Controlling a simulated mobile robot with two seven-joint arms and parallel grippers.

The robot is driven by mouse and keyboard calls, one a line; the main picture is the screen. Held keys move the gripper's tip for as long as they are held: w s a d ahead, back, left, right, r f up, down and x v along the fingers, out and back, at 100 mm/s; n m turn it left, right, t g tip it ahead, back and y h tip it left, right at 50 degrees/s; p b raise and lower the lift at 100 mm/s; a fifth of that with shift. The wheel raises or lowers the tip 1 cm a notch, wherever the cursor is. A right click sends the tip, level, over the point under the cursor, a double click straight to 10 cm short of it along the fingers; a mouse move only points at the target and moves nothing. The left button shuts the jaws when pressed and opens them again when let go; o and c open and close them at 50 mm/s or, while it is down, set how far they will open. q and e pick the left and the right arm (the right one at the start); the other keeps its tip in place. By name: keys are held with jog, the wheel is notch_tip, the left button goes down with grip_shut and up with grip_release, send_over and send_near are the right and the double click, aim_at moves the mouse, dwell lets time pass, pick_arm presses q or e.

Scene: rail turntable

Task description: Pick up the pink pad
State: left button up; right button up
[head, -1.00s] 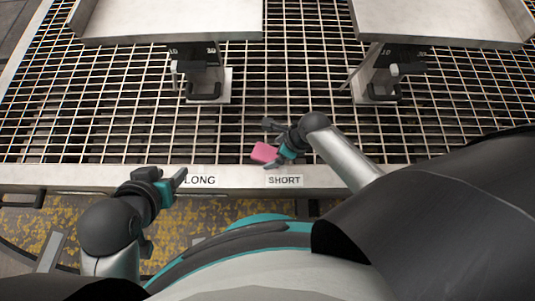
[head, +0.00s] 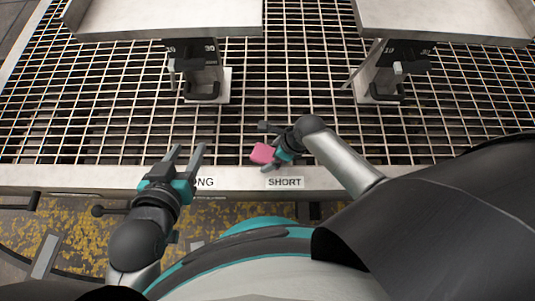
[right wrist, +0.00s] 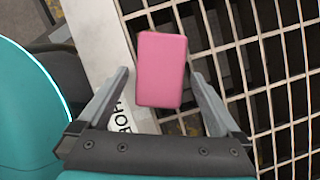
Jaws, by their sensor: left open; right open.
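The pink pad (head: 262,153) is a small block near the front edge of the metal grating, just above the SHORT label. It shows large in the right wrist view (right wrist: 161,70), between and just beyond the fingertips. My right gripper (head: 266,148) is open around or just short of the pad, one finger on each side; I cannot tell whether either finger touches it. My left gripper (head: 188,148) is open and empty at the front rail, over the LONG label, with its fingers pointing toward the grating.
The grating (head: 110,120) is mostly clear around the pad. Two pale trays (head: 165,18) stand at the back on brackets with dark clamps (head: 205,88). The front rail carries a SHORT label (head: 285,183) and a partly covered LONG label (head: 205,183). Below it lies a yellow-stained floor (head: 90,235).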

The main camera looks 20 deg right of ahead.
jog(key=c, duration=1.5)
pick_arm(q)
jog(key=shift+r, duration=0.1)
pick_arm(e)
jog(key=shift+o, duration=0.2)
pick_arm(q)
jog(key=shift+a, duration=0.2)
pick_arm(e)
jog(key=shift+r, duration=0.15)
